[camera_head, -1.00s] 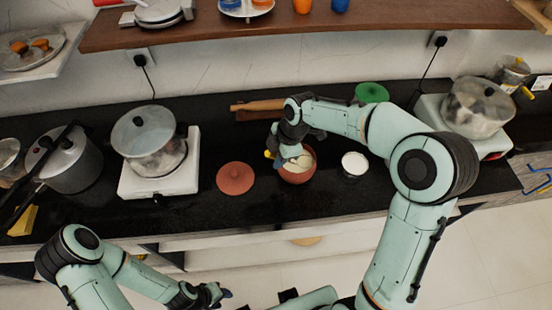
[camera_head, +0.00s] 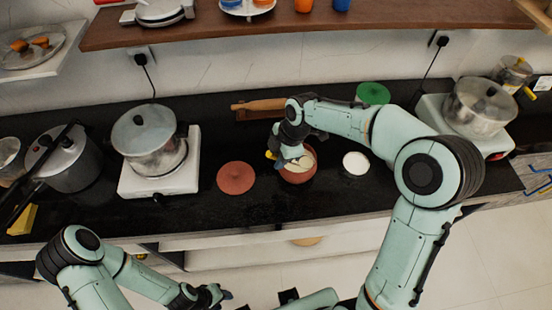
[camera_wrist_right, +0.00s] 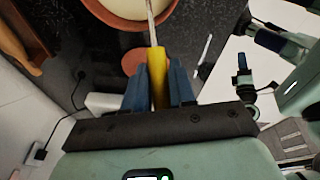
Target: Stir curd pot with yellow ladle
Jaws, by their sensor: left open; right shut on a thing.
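The curd pot (camera_head: 300,174) is a brown clay pot with white curd inside, standing on the black counter in the head view. It also shows at the top of the right wrist view (camera_wrist_right: 122,22). My right gripper (camera_wrist_right: 158,82) is shut on the yellow handle of the ladle (camera_wrist_right: 156,68). The ladle's thin metal shaft runs from the handle to the curd, and its far end is hidden or out of frame. In the head view my right gripper (camera_head: 288,155) is over the pot's left side. My left gripper (camera_head: 222,293) is open and empty, low in front of the counter.
A clay lid (camera_head: 236,177) lies left of the pot. A small bowl of white stuff (camera_head: 356,163) stands to its right. A steel pot (camera_head: 146,138) on a white stove stands further left.

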